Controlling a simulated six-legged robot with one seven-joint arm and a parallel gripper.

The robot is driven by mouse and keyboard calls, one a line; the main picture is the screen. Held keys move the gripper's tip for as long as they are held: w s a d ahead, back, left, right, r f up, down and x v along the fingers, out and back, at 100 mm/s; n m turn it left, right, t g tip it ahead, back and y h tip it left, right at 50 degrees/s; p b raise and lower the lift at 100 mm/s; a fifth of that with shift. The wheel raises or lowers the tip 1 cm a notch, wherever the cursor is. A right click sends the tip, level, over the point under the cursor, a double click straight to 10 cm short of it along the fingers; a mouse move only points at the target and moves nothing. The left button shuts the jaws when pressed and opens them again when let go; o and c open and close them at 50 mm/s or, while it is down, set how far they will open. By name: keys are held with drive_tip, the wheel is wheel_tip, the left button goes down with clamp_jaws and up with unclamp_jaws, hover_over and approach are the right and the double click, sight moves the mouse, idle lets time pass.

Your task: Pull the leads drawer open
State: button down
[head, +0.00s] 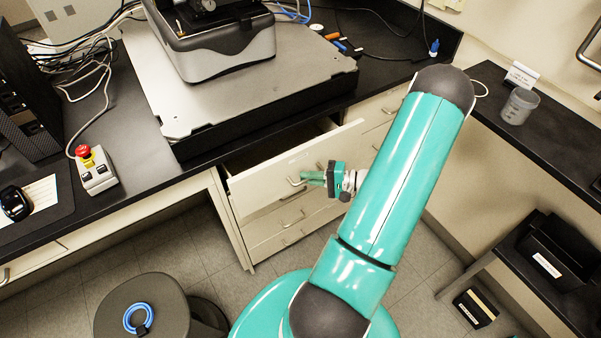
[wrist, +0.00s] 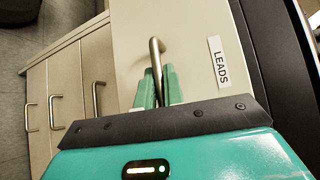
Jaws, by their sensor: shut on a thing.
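The leads drawer (head: 262,186) is the top drawer under the bench, and in the head view it stands partly open, with a dark gap behind its front. In the wrist view its cream front (wrist: 190,30) carries a white label reading LEADS (wrist: 218,62). Its metal bar handle (wrist: 156,60) is between the green fingers of my gripper (wrist: 158,88). In the head view my gripper (head: 312,178) is at the drawer front, shut on the handle (head: 293,181). The fingertips partly hide the handle.
More closed drawers with bar handles (head: 290,220) sit below. A stool (head: 150,300) with a blue ring stands at lower left. A profiler (head: 215,45) rests on a slab above the drawer. A side bench with a beaker (head: 520,106) and black bins (head: 550,255) are at right.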

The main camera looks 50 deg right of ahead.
drive_tip(key=s+a, duration=0.3)
drive_tip(key=s, duration=0.8)
drive_tip(key=s+a, duration=0.3)
drive_tip(key=s, duration=0.8)
drive_tip(key=shift+s+a, duration=0.15)
drive_tip(key=shift+a, duration=0.1)
drive_tip(key=c, duration=1.5)
unclamp_jaws()
drive_tip(key=v, duration=1.3)
drive_tip(key=shift+s+d, duration=0.2)
drive_tip(key=shift+s, duration=0.1)
